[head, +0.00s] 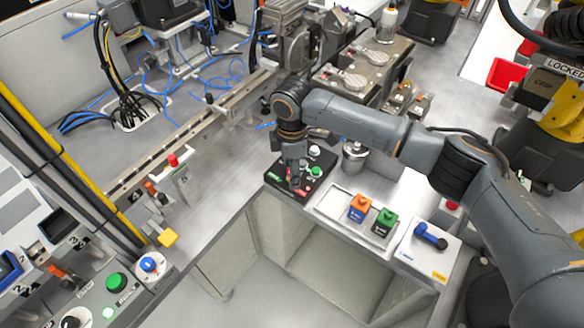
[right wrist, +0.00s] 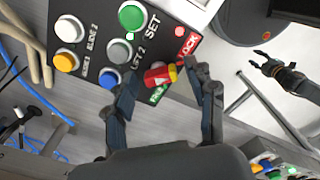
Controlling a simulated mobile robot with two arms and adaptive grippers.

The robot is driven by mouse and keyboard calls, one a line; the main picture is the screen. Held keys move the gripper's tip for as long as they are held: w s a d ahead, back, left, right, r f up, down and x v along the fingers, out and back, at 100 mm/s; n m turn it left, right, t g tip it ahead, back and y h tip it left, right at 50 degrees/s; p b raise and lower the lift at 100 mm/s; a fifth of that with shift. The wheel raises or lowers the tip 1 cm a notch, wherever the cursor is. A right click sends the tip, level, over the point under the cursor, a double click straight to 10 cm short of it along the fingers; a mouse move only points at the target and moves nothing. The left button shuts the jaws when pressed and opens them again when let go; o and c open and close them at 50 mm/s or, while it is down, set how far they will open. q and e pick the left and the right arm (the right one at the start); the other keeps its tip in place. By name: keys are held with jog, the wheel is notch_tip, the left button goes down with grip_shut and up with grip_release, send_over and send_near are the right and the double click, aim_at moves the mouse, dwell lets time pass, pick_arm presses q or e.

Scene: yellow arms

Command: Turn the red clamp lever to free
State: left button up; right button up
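The red clamp lever (right wrist: 160,76), with a yellow band, stands on a dark control box (right wrist: 95,20) in the right wrist view. A green FREE label (right wrist: 157,96) is beside it, and a red LOCK label (right wrist: 188,43) is off to its upper right. My right gripper (right wrist: 165,88) is open, one finger on each side of the lever; I cannot tell whether either touches it. In the head view my right gripper (head: 292,178) hangs over the box (head: 328,160) and partly hides it. My left gripper (right wrist: 263,62) is far off, with its fingers apart and empty.
Several buttons crowd the box, including a large green SET button (right wrist: 132,17). A tray (head: 333,207) with an orange block (head: 360,207) and a green block (head: 384,222) lies to the right. A metal canister (head: 355,157) stands close to my right arm.

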jog(key=c, duration=0.9)
jog(key=shift+r+m+p, duration=0.15)
jog(key=shift+m+p, duration=0.35)
jog(key=shift+p, duration=0.3)
jog(key=m+p, duration=0.6)
jog(key=p, duration=0.1)
jog(key=shift+s+a+r+m, duration=0.1)
jog(key=shift+s+a+m, duration=0.1)
jog(key=shift+m, duration=0.2)
jog(key=m+p, duration=0.6)
jog(key=m, duration=0.1)
jog(key=shift+m, duration=0.4)
jog(key=shift+a+f+m+p, duration=0.15)
jog(key=shift+m+p, duration=0.3)
jog(key=shift+m, duration=0.65)
jog(key=shift+w, duration=0.1)
jog(key=o, duration=1.1)
